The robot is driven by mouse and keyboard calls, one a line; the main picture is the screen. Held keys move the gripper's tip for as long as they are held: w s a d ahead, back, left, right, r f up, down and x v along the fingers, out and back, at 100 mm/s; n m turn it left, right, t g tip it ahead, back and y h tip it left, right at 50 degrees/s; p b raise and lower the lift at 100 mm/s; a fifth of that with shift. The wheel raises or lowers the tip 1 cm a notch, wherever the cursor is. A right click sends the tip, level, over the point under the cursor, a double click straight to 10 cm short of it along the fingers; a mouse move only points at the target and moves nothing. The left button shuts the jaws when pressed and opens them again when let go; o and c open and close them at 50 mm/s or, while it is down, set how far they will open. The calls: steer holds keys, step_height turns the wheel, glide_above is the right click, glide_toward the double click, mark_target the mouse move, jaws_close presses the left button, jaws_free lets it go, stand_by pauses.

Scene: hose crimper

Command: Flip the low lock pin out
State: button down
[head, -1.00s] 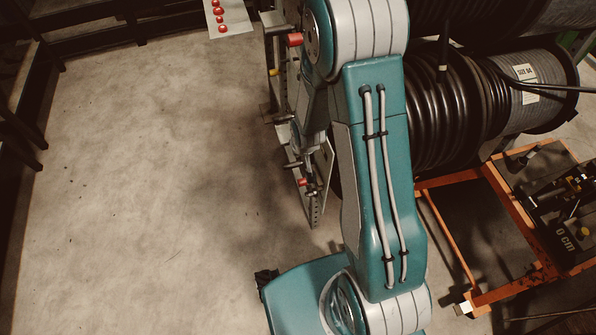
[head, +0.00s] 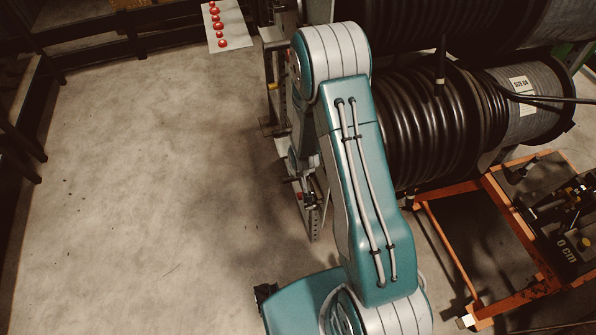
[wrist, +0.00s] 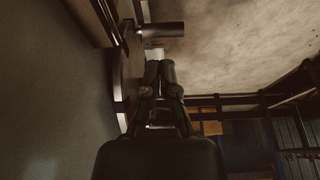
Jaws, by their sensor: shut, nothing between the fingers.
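My gripper (wrist: 160,72) shows in the wrist view with its two dark fingers together and nothing between them. Just beyond the fingertips a dark cylindrical bar (wrist: 162,30) sticks out sideways from a dark flanged part at the left; I cannot tell for sure whether it is the low lock pin. In the head view, pin-like fittings (head: 305,195) sit low on a perforated upright plate (head: 314,222), partly behind my arm. My gripper is hidden behind my arm in that view.
Large black hose reels (head: 440,125) stand right of my arm. An orange frame (head: 450,255) with a crimping device lies at lower right. A white panel with red knobs (head: 228,30) is at the top. The floor (head: 140,190) at left is clear.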

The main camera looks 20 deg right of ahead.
steer(key=shift+s+f, duration=0.7)
steer(key=shift+f, duration=0.25)
steer(key=shift+s+f, duration=0.7)
steer(key=shift+f, duration=0.2)
steer(key=s, duration=0.3)
steer(key=shift+s, duration=0.3)
steer(key=shift+w, duration=0.1)
